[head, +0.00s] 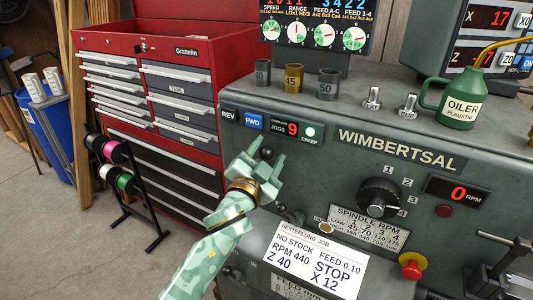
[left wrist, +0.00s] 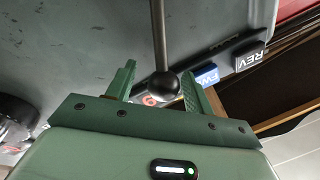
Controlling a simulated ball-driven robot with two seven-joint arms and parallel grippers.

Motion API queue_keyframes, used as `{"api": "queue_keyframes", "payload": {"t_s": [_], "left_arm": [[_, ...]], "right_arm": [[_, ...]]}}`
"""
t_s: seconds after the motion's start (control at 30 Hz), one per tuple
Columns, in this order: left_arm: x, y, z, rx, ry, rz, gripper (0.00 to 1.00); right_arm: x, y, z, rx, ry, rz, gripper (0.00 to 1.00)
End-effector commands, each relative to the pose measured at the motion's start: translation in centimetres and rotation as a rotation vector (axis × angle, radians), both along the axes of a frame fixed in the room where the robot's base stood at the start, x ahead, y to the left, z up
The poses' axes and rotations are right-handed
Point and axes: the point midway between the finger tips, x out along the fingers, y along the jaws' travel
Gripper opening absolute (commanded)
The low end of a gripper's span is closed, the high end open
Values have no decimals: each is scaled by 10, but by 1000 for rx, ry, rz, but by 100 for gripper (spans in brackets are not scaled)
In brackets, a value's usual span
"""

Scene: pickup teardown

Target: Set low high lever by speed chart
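A lever with a black ball knob (head: 267,153) stands on the grey lathe's front panel. In the left wrist view the ball knob (left wrist: 165,86) sits between my finger tips, with its grey rod running up the picture. My left gripper (head: 264,160) is open around the knob and not closed on it. The lever's lower part is largely hidden by my gripper in the head view. The spindle RPM chart (head: 368,228) has low and high rows; its small numbers are hard to read. The job card (head: 315,262) reads RPM 440. My right gripper is not in view.
A red stop button (head: 412,265) is below. REV and FWD buttons (head: 253,122) are above my gripper. A green oiler (head: 460,100) stands on top.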

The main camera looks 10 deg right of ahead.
Motion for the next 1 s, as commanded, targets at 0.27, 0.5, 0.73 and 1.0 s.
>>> {"api": "queue_keyframes", "payload": {"t_s": [0.27, 0.5, 0.73, 1.0], "left_arm": [[-5, 4, 0, -1, -1, 2, 52], [-50, 28, -7, -1, 1, 0, 52], [-104, 57, -18, 0, 2, 0, 52], [-138, 76, -24, 0, 1, -1, 52]], "right_arm": [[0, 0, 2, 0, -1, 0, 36], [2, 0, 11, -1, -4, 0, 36], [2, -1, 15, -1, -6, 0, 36], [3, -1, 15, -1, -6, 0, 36]]}}
